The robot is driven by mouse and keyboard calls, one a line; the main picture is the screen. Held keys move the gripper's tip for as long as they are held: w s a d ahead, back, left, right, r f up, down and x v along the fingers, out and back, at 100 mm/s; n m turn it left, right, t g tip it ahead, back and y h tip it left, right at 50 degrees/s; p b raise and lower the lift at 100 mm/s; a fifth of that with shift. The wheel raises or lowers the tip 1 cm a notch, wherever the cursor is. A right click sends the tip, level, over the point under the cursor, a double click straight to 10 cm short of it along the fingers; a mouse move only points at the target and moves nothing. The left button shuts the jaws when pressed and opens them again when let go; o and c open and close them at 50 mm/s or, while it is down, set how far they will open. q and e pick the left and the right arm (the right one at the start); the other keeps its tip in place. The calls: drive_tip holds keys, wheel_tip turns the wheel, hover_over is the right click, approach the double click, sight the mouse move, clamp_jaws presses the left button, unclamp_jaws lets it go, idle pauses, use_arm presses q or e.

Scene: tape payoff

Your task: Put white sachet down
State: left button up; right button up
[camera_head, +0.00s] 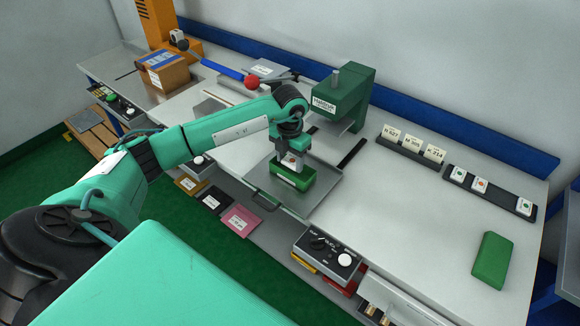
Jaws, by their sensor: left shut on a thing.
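My left gripper (291,152) reaches in from the left and points down over the bench. It is shut on a small white sachet (290,163), of which only a part shows below the fingers. The sachet is right at a small green box (293,179) with a pale label on its front. I cannot tell whether it touches the box or is inside it. The green box stands on a grey metal tray (322,196) with a front handle. My right gripper is not in view.
A green press-like machine (343,97) stands just behind the tray. A dark rack (500,194) with white dotted pieces and several label cards (412,143) lie to the right. A green block (492,260) is at far right. A control box (331,258) sits at the front edge.

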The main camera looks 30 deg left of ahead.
sight(290, 163)
use_arm(q)
wheel_tip(290, 163, down, 4)
drive_tip(key=shift+f+p, duration=0.25)
drive_tip(key=shift+p, duration=0.3)
drive_tip(key=shift+f, duration=0.3)
drive_tip(key=o, duration=1)
drive_tip(key=shift+r, duration=0.45)
wheel_tip(290, 163, up, 11)
drive_tip(key=b, duration=0.3)
drive_tip(key=shift+f+b, duration=0.2)
drive_tip(key=shift+b, duration=0.15)
drive_tip(key=shift+r, duration=0.5)
